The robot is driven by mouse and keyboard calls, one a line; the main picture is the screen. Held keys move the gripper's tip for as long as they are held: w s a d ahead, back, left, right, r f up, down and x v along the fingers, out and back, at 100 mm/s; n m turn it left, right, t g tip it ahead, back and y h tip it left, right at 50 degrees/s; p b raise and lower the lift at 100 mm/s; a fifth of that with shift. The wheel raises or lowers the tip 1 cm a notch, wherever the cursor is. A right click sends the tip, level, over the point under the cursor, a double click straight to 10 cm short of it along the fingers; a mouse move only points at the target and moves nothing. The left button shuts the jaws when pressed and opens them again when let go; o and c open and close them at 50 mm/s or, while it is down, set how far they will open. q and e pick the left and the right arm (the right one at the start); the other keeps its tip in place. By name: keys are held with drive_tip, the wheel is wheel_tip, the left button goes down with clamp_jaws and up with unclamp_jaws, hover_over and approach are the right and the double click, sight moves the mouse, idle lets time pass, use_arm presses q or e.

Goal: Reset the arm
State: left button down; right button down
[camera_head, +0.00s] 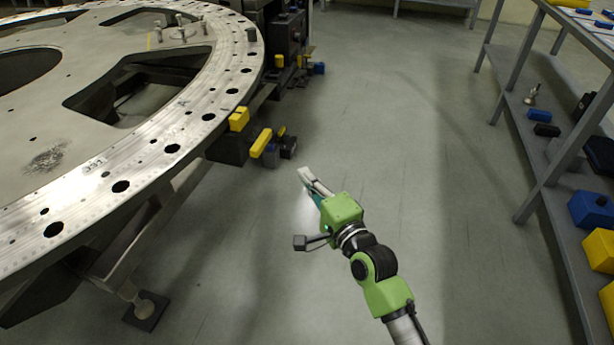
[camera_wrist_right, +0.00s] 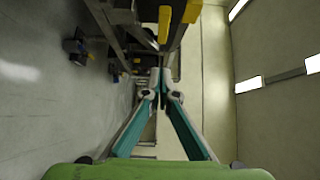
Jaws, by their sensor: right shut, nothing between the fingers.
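My right arm comes in from the bottom right of the head view, with a green wrist and forearm. My right gripper (camera_head: 306,175) is at its end, in open air over the floor and to the right of the turret plate. It also shows in the right wrist view (camera_wrist_right: 161,80), where its two teal-sided fingers come together at the tips. It is shut and empty. It touches nothing that I can see. My left gripper is not in view.
The large round turret plate (camera_head: 150,165) with holes fills the left. A grey shelf rack (camera_head: 546,165) with blue, black and yellow items stands at the right. The floor (camera_head: 430,130) between them is clear.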

idle(0.4)
